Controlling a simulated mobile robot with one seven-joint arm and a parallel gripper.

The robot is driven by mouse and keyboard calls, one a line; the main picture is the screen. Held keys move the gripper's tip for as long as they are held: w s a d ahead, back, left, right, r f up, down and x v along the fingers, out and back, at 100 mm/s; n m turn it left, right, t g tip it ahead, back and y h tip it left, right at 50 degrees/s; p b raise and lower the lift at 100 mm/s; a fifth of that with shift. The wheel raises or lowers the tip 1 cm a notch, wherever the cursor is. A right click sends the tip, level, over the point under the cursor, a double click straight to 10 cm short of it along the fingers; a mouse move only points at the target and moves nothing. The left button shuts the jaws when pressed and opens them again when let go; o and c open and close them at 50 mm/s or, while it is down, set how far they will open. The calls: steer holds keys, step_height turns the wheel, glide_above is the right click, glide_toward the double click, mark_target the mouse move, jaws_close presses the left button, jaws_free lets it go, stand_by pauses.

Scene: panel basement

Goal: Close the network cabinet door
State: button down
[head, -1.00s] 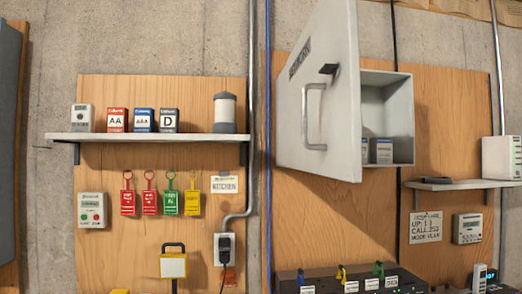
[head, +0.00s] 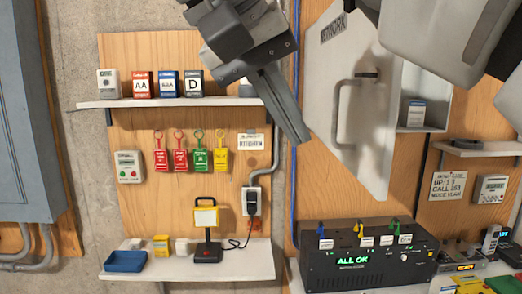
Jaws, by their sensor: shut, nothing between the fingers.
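The network cabinet door (head: 350,100) is a light grey panel with a label at its top left, a bar handle and a small dark latch. It stands open, swung out toward me and to the left. Part of the cabinet's interior (head: 425,95) shows to the right of the door, with a small labelled box (head: 416,113) inside. My arm hides the cabinet's upper right. My gripper (head: 297,132) is shut and empty. It appears just left of the door's free edge; I cannot tell whether it touches.
A shelf (head: 170,103) with several battery boxes is at the left. Hanging tags (head: 190,160) are below it. A black device reading ALL OK (head: 365,265) stands below the door. A grey panel box (head: 25,110) is at the far left. A small shelf (head: 480,148) is at the right.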

steer(key=w+d+f, duration=0.3)
steer(key=d+f, duration=0.4)
steer(key=d, duration=0.2)
steer(key=shift+f, duration=0.4)
steer(key=shift+d, duration=0.15)
